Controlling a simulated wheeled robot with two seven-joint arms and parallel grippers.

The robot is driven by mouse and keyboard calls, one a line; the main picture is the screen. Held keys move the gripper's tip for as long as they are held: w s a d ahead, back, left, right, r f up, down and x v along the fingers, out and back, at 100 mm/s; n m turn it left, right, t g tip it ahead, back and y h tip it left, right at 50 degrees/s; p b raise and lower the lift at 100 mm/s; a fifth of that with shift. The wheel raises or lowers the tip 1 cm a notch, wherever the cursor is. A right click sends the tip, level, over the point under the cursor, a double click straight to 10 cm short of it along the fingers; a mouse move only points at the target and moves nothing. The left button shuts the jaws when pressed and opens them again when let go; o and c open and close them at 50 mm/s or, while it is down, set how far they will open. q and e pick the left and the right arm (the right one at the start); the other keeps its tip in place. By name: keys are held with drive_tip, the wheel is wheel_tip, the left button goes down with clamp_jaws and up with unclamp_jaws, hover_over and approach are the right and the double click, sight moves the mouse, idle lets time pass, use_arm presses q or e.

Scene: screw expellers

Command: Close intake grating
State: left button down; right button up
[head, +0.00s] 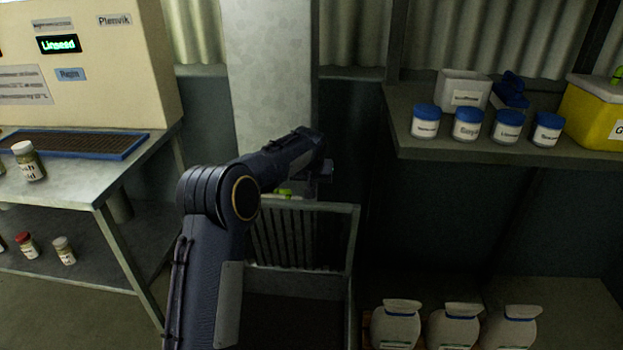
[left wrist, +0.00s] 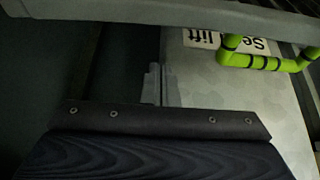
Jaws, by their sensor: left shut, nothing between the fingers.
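The intake grating (head: 283,235) is a grey metal frame with dark slats, seen in the middle of the head view. It stands raised at a steep angle behind a dark intake opening (head: 300,312). A green handle (head: 283,192) shows at its top edge, partly hidden by my left arm. In the left wrist view the green handle (left wrist: 265,61), with black bands, is at the upper right beside a grey bar (left wrist: 200,14). My left gripper (head: 324,172) is above the grating's top edge, right of the handle. Its fingers (left wrist: 160,84) are shut and empty, apart from the handle.
A pale column (head: 270,80) stands behind the grating. At left is a bench (head: 75,180) with jars. At right a shelf (head: 450,150) holds blue-lidded tubs and a yellow box (head: 590,115). White sacks (head: 455,325) stand on the floor at lower right.

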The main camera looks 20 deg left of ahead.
use_arm(q)
drive_tip(key=shift+s+d+f+b, duration=0.2)
drive_tip(key=shift+s+b, duration=0.05)
drive_tip(key=shift+s, duration=0.35)
drive_tip(key=shift+s+d+f+b, duration=0.15)
drive_tip(key=shift+s+f+b, duration=0.05)
drive_tip(key=shift+s, duration=0.35)
drive_tip(key=shift+s+d+f+b, duration=0.2)
drive_tip(key=shift+s+b, duration=0.05)
drive_tip(key=shift+s, duration=0.35)
